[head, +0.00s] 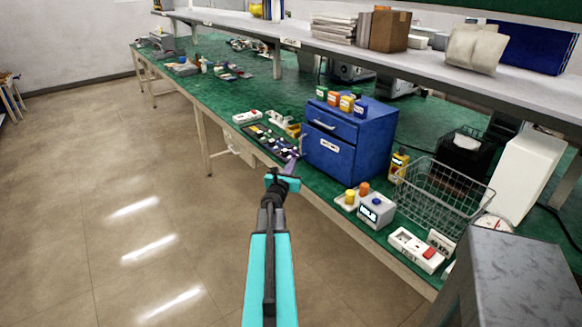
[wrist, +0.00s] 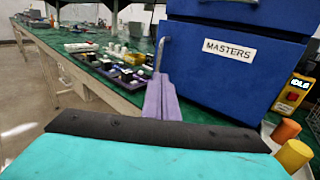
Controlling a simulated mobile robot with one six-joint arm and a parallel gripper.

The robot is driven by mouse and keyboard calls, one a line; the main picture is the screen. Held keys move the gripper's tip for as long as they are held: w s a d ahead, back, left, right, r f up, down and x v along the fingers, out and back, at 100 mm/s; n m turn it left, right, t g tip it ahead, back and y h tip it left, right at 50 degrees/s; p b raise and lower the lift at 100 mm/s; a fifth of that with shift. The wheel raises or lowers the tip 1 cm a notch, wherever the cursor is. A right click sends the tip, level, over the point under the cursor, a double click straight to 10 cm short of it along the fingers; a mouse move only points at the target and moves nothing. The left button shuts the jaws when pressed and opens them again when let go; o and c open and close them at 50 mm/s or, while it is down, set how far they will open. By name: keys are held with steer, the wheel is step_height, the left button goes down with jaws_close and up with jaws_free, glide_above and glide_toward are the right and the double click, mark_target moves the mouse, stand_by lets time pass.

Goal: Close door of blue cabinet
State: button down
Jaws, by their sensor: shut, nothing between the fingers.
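The blue cabinet (head: 372,150) stands on the green bench, with a drawer on top and a door (head: 335,160) labelled MASTERS below. In the wrist view the door (wrist: 225,75) fills the right side, with a metal handle (wrist: 161,52) near its left edge. The door looks flush or nearly so; I cannot tell whether a small gap remains. My gripper (head: 291,168) is in front of the door's lower left side. Its purple fingers (wrist: 160,100) are together and empty, just below the handle; contact with the door is not clear.
Small bottles (head: 341,100) stand on the cabinet. A tray of vials (head: 268,140) lies left of it. A grey device (head: 376,208), a wire basket (head: 445,190) and a power strip (head: 416,250) are to its right. Open floor (head: 130,200) lies left of the bench.

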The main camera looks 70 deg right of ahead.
steer(key=p, duration=0.4)
glide_toward(305, 143)
steer(key=shift+w+d+f, duration=0.2)
steer(key=shift+w+d, duration=0.1)
steer(key=shift+d, duration=0.45)
steer(key=shift+w+d+f, duration=0.2)
steer(key=shift+w+d, duration=0.15)
steer(key=shift+d, duration=0.4)
steer(key=d+b, duration=0.2)
steer(key=b, duration=0.1)
steer(key=shift+s+d+f, duration=0.1)
steer(key=shift+s+f, duration=0.05)
steer(key=shift+s, duration=0.15)
steer(key=shift+s+d+r, duration=0.1)
steer(key=shift+d+r, duration=0.1)
steer(key=shift+r, duration=0.25)
steer(key=shift+a, duration=0.15)
